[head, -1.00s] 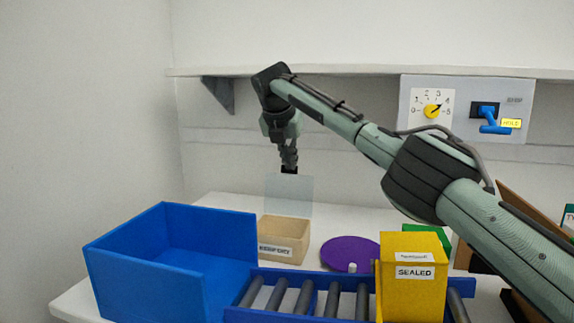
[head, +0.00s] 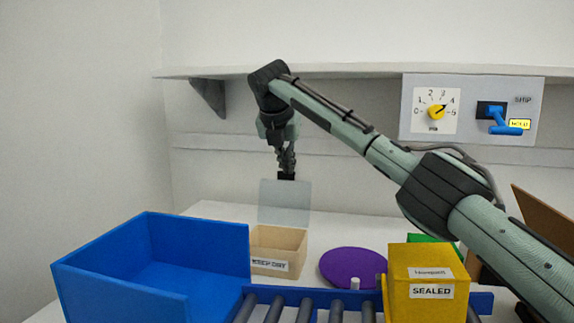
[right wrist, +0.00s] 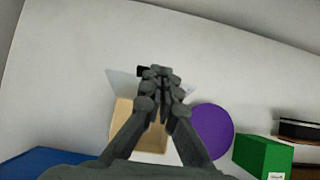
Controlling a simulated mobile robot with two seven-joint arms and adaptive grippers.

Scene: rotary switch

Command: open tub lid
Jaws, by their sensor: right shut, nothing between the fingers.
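The tub (head: 278,257) is a small beige box with a "KEEP DRY" label, on the white table. Its clear greyish lid (head: 285,203) stands upright at the tub's back edge, so the tub's top is open. A small black handle (head: 287,176) is on the lid's upper edge. My right gripper (head: 286,168) is shut and empty, pointing down at the handle; I cannot tell whether it touches it. In the right wrist view the fingers (right wrist: 161,74) hide part of the tub (right wrist: 125,117) and lid (right wrist: 122,82). My left gripper is out of view.
A blue open bin (head: 120,285) stands left of the tub. A purple disc (head: 350,268) and a yellow "SEALED" box (head: 425,275) are to the right, with a roller conveyor (head: 303,306) in front. A switch panel (head: 470,108) is mounted at the back right.

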